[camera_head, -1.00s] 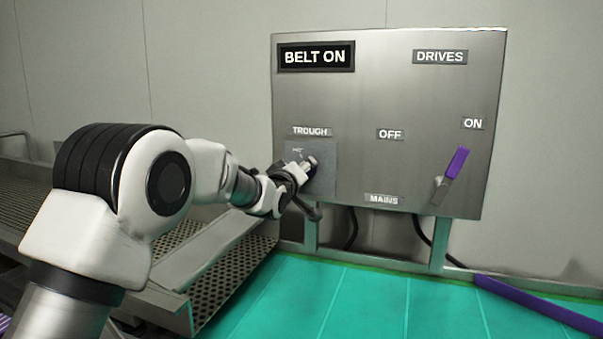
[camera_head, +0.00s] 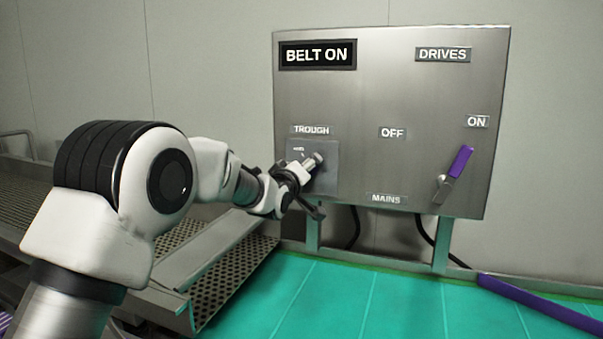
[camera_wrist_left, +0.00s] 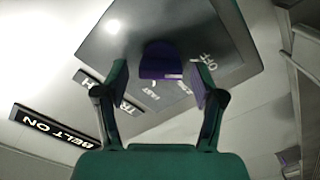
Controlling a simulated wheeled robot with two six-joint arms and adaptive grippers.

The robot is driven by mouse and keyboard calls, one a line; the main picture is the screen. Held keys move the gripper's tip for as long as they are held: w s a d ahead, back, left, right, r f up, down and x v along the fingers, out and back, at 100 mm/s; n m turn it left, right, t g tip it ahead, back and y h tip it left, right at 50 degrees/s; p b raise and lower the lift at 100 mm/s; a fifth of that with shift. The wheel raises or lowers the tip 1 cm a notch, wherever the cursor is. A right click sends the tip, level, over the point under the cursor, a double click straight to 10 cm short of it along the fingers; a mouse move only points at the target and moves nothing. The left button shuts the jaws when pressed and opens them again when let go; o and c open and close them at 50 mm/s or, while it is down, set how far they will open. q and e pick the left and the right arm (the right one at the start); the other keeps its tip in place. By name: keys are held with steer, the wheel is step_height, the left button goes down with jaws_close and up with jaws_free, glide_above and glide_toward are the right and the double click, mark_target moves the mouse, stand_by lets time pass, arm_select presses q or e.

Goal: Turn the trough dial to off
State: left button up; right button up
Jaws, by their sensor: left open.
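The trough dial (camera_wrist_left: 160,60) is a purple knob on a dark square plate in the left wrist view. The plate carries small white words, with OFF (camera_wrist_left: 209,62) to the right of the knob. My left gripper (camera_wrist_left: 160,82) is open, with one finger on each side of the dial and a gap showing on both sides. In the head view my left gripper (camera_head: 317,184) is at the plate (camera_head: 325,153) under the TROUGH label (camera_head: 311,130), and it hides the dial. Which mark the dial points at I cannot tell. My right gripper is not in view.
The steel panel (camera_head: 360,100) also has a BELT ON sign (camera_head: 318,55) and a mains lever (camera_head: 455,170) with a purple handle, tilted toward ON. A green belt (camera_head: 370,300) lies below. A perforated metal trough (camera_head: 240,262) is below my left arm.

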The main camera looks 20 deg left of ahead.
arm_select(q)
steer(key=s, duration=1.1)
steer(key=shift+s+a, duration=0.15)
steer(key=shift+s, duration=0.1)
steer(key=shift+w, duration=0.1)
